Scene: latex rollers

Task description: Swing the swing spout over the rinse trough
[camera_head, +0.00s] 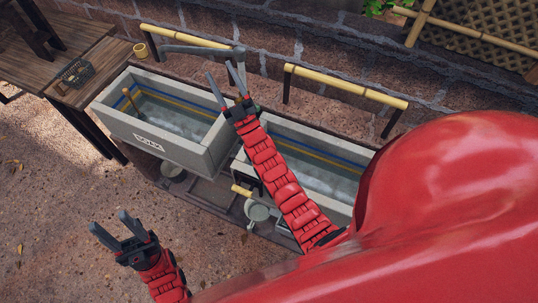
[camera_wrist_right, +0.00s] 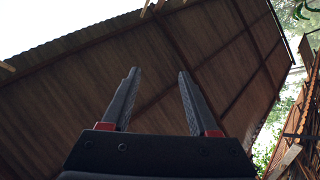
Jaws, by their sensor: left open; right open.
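The grey swing spout (camera_head: 200,49) runs level behind the left trough, its bend near the gap between the troughs; its lower part is partly hidden by my right gripper. The left concrete trough (camera_head: 172,140) bears a small sign whose text I cannot read, and holds water. The right trough (camera_head: 345,150) also holds water and is partly covered by my right arm and red body. I cannot tell which is the rinse trough. My right gripper (camera_head: 220,68) is open and empty, its fingers close to the spout's bend in the picture. My left gripper (camera_head: 107,218) is open and empty over the ground.
Bamboo rails (camera_head: 188,36) and (camera_head: 345,86) stand behind the troughs against a stone wall. A wooden table (camera_head: 85,75) with a wire basket is at left. Pans (camera_head: 257,211) sit low in front. The right wrist view shows a roof (camera_wrist_right: 70,100) beyond the open fingers.

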